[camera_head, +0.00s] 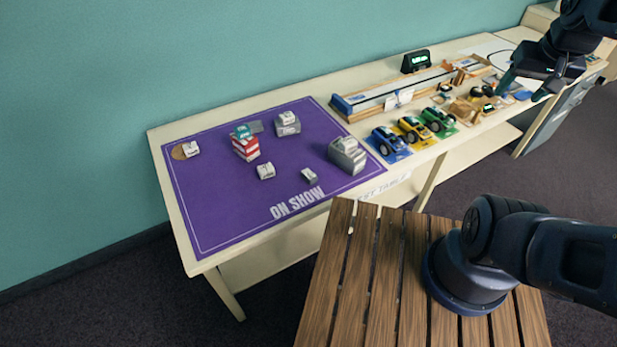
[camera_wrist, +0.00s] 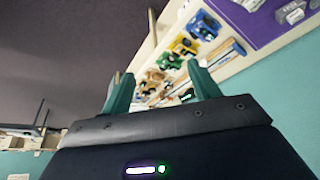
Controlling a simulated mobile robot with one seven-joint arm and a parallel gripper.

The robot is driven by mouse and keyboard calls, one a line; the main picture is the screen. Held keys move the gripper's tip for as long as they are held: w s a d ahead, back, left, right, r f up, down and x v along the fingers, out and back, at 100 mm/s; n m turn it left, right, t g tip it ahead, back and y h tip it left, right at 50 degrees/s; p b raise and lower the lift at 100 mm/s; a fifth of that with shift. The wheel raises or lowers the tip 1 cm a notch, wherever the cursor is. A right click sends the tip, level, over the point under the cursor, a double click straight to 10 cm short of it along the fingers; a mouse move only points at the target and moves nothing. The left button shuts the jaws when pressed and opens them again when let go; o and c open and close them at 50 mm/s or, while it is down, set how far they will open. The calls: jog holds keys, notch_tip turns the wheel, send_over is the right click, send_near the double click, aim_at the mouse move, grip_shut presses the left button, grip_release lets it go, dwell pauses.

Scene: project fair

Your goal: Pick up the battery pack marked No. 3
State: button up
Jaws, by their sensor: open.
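Several small grey-and-white blocks, which may be battery packs, are on the purple mat (camera_head: 215,215) marked ON SHOW. One white-topped block (camera_head: 265,171) and a smaller grey one (camera_head: 309,174) lie near the middle. Another block (camera_head: 190,149) sits on a round brown disc at the left. Further blocks sit on a grey box (camera_head: 287,130) at the back and a larger grey box (camera_head: 344,161) at the right. Their numbers are too small to read, so I cannot tell which is No. 3. My gripper (camera_wrist: 160,70) is open and empty, high over the table's right end.
A red-and-white striped box (camera_head: 246,151) with a teal item on top stands on the mat. Blue (camera_head: 389,144), yellow (camera_head: 413,131) and green (camera_head: 438,121) toy cars stand right of it, before a long track (camera_head: 395,92). A slatted wooden surface (camera_head: 352,270) is in front.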

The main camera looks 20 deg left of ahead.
jog(key=shift+o, duration=0.5)
jog(key=shift+o, duration=1.2)
